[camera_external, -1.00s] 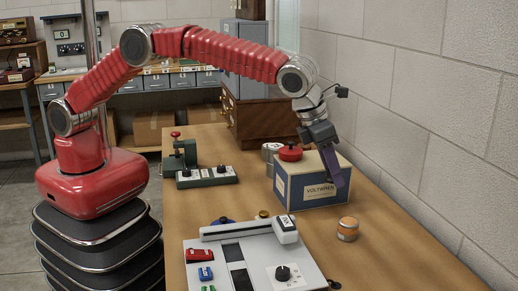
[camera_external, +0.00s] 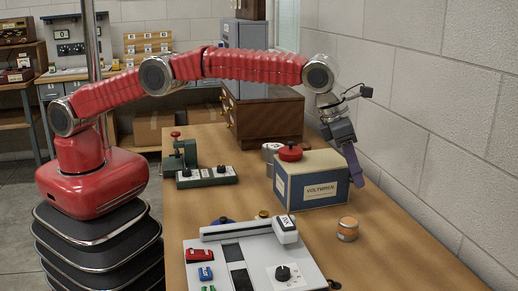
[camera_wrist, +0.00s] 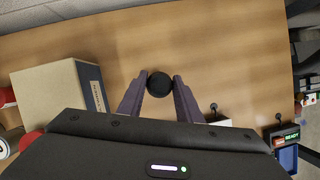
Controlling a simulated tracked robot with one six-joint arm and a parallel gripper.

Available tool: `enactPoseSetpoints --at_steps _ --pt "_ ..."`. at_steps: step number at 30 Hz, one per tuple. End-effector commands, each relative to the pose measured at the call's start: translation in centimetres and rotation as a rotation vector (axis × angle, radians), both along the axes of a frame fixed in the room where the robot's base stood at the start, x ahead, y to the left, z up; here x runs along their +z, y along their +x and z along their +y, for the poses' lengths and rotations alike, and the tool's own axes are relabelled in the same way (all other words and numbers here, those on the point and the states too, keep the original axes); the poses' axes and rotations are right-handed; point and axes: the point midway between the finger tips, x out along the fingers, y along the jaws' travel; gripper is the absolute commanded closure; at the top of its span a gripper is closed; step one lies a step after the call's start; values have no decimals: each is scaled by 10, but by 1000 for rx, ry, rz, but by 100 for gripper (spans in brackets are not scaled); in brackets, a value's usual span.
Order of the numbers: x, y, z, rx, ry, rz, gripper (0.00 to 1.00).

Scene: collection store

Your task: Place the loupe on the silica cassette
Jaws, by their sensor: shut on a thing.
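My gripper (camera_external: 357,180) hangs fingers-down beside the right end of a blue and cream box, seen outside. In the wrist view my gripper (camera_wrist: 160,88) has its two purple fingers closed on a small round black thing, which looks like the loupe (camera_wrist: 159,84). The outside view does not show the loupe clearly. A small orange, pale-banded round container (camera_external: 347,229) stands on the table in front of the gripper. I cannot tell whether it is the silica cassette; no other thing is clearly that.
The blue and cream box (camera_external: 312,183) stands close to the left of the gripper, with a red-topped thing (camera_external: 290,151) behind it. A grey control panel (camera_external: 260,260) fills the front. A block wall (camera_external: 440,110) runs along the right. Bare wood (camera_external: 225,145) lies left of the box.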

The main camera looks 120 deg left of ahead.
Motion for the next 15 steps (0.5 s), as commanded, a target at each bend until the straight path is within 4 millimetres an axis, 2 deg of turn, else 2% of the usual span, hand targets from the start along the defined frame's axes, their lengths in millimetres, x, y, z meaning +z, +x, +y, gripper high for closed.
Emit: enactPoseSetpoints --at_steps 5,12,15 --pt "-11 -1 0 0 -1 3 90" --pt "-48 -1 0 1 -1 4 90" --pt "-59 0 0 1 -1 1 90"
